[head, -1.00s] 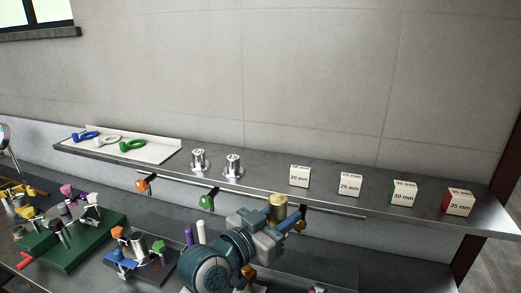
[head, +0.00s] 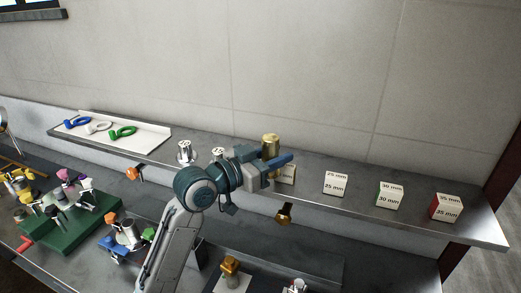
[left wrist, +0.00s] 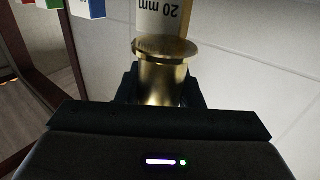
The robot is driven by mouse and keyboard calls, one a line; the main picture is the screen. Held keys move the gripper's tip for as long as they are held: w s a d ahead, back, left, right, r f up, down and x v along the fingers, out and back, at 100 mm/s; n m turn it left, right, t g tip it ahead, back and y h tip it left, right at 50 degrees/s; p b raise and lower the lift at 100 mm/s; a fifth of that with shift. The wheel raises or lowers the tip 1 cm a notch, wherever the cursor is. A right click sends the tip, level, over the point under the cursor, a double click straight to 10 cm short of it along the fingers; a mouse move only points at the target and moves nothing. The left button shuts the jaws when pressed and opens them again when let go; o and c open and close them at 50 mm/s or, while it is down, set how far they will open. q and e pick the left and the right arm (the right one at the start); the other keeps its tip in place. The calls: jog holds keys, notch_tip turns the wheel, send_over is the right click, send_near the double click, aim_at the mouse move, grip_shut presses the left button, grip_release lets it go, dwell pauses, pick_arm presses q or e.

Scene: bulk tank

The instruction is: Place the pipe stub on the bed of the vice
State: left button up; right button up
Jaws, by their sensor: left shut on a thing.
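My left gripper (head: 273,168) is shut on a brass, flanged pipe stub (head: 270,145). It holds the stub upright in front of the wall shelf's back edge, with the 20 mm block partly behind it. In the left wrist view, the stub (left wrist: 165,75) sits between the dark fingers, its flange towards the 20 mm block. I cannot tell for sure which bench fixture is the vice; a small one with blue, orange and green parts (head: 112,245) stands at the lower left. My right gripper is not in view.
A steel shelf (head: 400,225) runs along the wall. It bears white size blocks, such as the 25 mm block (head: 335,184), and a white board (head: 90,137) with coloured clamps. A green base (head: 70,232) with several fittings stands at the left. Coloured knobs hang under the shelf.

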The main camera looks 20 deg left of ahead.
pick_arm(q)
jog(key=w+a, duration=0.1)
jog(key=a, duration=0.1)
jog(key=w+a+p, duration=0.1)
jog(key=w+a, duration=0.1)
jog(key=shift+w+a+f, duration=0.1)
jog(key=shift+a, duration=0.1)
jog(key=shift+w+a+f+p, duration=0.15)
jog(key=shift+w+a+p, duration=0.2)
jog(key=shift+w+a, duration=0.1)
jog(key=shift+w+a+f+p, duration=0.1)
jog(key=shift+w+f+p, duration=0.05)
jog(key=shift+f+p, duration=0.2)
notch_tip(320, 180, down, 2)
jog(key=shift+f+p, duration=0.1)
jog(key=shift+p, duration=0.45)
jog(key=shift+f, duration=0.55)
jog(key=o, duration=1)
jog(key=shift+o, duration=0.2)
jog(key=shift+r, duration=0.1)
